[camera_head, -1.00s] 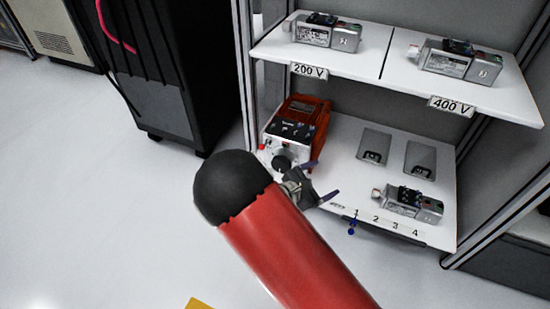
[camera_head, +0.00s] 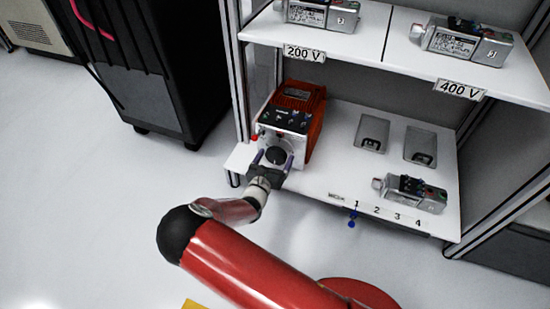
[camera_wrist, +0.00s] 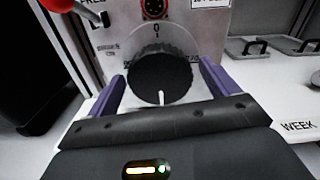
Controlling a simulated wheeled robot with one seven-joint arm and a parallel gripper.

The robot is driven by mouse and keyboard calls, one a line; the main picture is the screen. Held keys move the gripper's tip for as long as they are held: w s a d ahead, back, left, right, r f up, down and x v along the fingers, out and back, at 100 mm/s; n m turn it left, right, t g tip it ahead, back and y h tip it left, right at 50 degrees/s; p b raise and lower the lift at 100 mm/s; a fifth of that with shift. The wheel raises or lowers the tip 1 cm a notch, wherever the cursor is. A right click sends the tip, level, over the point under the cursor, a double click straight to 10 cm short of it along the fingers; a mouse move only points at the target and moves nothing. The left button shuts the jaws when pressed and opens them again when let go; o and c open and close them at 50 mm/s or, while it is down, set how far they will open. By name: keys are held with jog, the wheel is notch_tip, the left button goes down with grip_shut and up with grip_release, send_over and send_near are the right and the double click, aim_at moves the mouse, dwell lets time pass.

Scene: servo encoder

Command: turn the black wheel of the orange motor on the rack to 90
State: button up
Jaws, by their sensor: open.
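The orange motor (camera_head: 303,108) stands at the left of the lower rack shelf, its white front panel facing my arm. Its black wheel (camera_wrist: 160,78) is low on that panel, and also shows in the head view (camera_head: 276,155). A white line on the wheel points down in the wrist view. A "0" is printed above the wheel; marks at its sides are partly hidden by the fingers. My gripper (camera_head: 273,160) is open in front of the wheel, one purple finger on each side. I cannot tell whether the fingers touch it.
A red knob (camera_wrist: 58,4) sits left of the wheel. A grey device (camera_head: 412,192) lies at the right of the lower shelf (camera_head: 330,175). Two grey plates lie behind it. The upper shelf (camera_head: 365,55) overhangs the motor. A black cabinet (camera_head: 140,70) stands left.

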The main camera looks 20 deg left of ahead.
jog(key=shift+w, duration=0.3)
jog(key=c, duration=1)
jog(key=shift+m, duration=0.3)
